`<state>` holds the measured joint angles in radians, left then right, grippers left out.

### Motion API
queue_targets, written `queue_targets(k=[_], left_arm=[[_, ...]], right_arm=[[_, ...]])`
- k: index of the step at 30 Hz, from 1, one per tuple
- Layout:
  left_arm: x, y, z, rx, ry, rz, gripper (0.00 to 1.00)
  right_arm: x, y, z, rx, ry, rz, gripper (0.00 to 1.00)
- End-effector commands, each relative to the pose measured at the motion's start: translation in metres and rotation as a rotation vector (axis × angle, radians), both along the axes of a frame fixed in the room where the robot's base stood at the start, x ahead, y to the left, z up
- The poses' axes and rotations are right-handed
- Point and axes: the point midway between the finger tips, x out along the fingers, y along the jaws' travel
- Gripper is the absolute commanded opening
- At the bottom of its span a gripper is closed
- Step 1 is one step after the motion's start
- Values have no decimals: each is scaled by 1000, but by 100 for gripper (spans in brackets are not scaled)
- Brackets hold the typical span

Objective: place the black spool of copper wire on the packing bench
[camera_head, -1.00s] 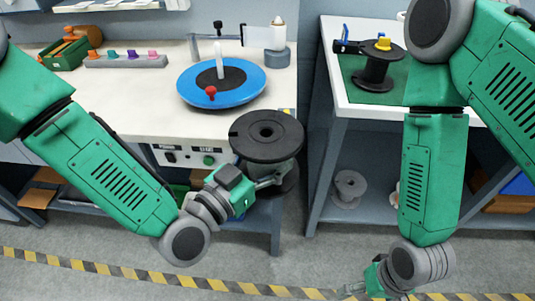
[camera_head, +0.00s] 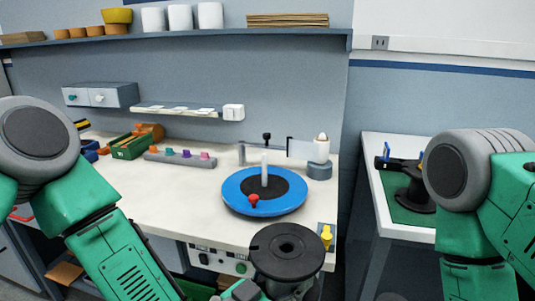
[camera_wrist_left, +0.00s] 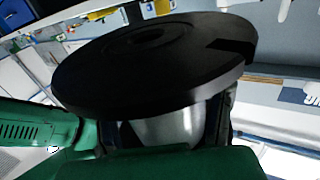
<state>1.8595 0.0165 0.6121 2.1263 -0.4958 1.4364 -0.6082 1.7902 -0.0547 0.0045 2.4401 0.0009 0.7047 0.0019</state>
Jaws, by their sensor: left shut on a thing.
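My left gripper, low in the head view and clear in the left wrist view (camera_wrist_left: 170,122), is shut on a black-flanged spool (camera_head: 287,252). The spool is upright, its wide black top flange (camera_wrist_left: 150,65) above the fingers, which lie on both sides of a silver-grey core; no copper colour shows. It is held in front of the near edge of the white-topped bench (camera_head: 140,190). Another black spool (camera_head: 414,194) stands on a green mat on the right-hand bench (camera_head: 385,222), partly hidden by my right arm. My right gripper is out of the head view.
A blue turntable (camera_head: 232,201) with a red knob and upright post sits on the left bench. A yellow item (camera_head: 326,236) is at the bench's right edge. A gap separates the two benches.

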Motion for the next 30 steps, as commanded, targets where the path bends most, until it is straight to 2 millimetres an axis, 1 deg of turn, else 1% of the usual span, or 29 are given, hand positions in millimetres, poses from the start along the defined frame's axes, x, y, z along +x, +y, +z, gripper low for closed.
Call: queue_targets(k=[1, 2, 3, 5, 6, 7, 8, 9, 11, 12, 15, 18, 21, 24, 30], left_arm=[[8, 19, 0, -4, 3, 55, 7], [13, 31, -1, -4, 3, 90, 7], [19, 49, -2, -6, 4, 140, 7], [26, 78, -6, -5, 4, 225, 7], [30, 99, -8, -4, 5, 282, 7], [33, 114, -10, -5, 4, 326, 7], [35, 130, -13, -5, 5, 369, 7], [36, 150, -16, -3, 5, 426, 7], [37, 178, -21, -2, 3, 506, 7], [36, 196, -24, -2, 3, 554, 7], [33, 231, -31, 0, 1, 655, 7], [29, 256, -35, -1, -2, 725, 7], [26, 269, -36, 0, -5, 765, 7], [24, 275, -37, 1, -7, 783, 7], [24, 277, -38, -1, -8, 784, 7]], right_arm=[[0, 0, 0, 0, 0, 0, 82], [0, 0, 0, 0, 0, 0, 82], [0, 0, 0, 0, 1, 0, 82], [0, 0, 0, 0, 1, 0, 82], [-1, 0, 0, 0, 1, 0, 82], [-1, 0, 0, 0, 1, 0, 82], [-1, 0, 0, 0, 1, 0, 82], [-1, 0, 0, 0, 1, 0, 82], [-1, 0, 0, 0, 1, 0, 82], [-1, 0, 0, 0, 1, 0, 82], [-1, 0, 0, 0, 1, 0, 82], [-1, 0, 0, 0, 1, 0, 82], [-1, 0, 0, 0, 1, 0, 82], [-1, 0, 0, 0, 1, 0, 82], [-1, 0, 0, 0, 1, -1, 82]])
